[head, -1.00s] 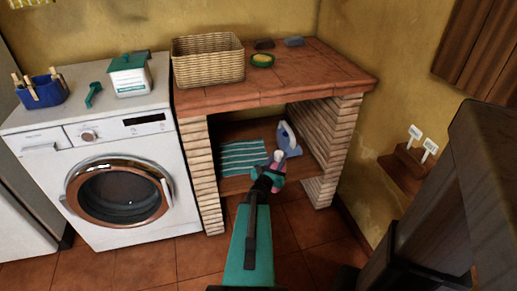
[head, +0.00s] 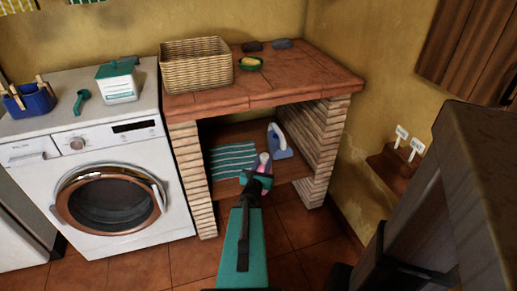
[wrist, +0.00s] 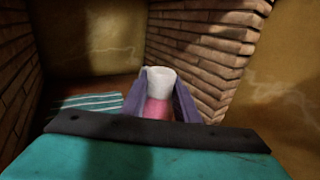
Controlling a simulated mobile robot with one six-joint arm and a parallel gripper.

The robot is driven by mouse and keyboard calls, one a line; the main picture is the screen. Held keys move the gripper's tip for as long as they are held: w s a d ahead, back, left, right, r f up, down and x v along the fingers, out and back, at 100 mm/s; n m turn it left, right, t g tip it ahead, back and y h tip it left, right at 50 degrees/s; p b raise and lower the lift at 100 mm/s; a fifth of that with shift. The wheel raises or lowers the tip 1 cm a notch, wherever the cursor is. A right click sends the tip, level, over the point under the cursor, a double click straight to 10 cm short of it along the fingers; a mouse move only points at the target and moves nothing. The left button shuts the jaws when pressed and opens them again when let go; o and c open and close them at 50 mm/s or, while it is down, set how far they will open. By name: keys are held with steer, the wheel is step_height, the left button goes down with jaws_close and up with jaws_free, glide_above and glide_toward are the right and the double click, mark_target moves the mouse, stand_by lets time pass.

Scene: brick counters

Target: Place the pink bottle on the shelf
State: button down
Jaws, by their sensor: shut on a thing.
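The pink bottle (head: 264,163) with a pale cap is between the fingers of my gripper (head: 261,172), which is shut on it. In the wrist view the bottle (wrist: 158,100) shows its white cap and pink body between the two purple-grey fingers (wrist: 158,104). The bottle is at the front opening of the brick counter, before the wooden shelf (head: 222,188) under the counter top. I cannot tell whether the bottle touches the shelf. My arm hides part of the shelf's front edge.
A striped cloth (head: 233,159) lies on the shelf's left part, and a blue iron (head: 279,142) stands to the right. Brick side walls (head: 189,165) bound the opening. A basket (head: 196,66) stands on the tiled top (head: 300,78). A washing machine (head: 110,190) is at left.

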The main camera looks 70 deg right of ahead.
steer(key=shift+w+d+f+b, duration=0.1)
steer(key=shift+w+d+b, duration=0.15)
steer(key=shift+d+b, duration=0.55)
steer(key=shift+w+d+f+b, duration=0.1)
steer(key=shift+w+d+b, duration=0.2)
steer(key=shift+b, duration=0.85)
steer(key=d+b, duration=0.1)
steer(key=b, duration=0.4)
steer(key=shift+w+d, duration=0.2)
steer(key=shift+d, duration=0.2)
steer(key=shift+w+d+f+b, duration=0.15)
steer(key=shift+d+b, duration=0.1)
steer(key=shift+b, duration=0.65)
steer(key=w+d+b, duration=0.3)
steer(key=d, duration=0.7)
steer(key=shift+w+f, duration=0.3)
steer(key=shift+w, duration=0.1)
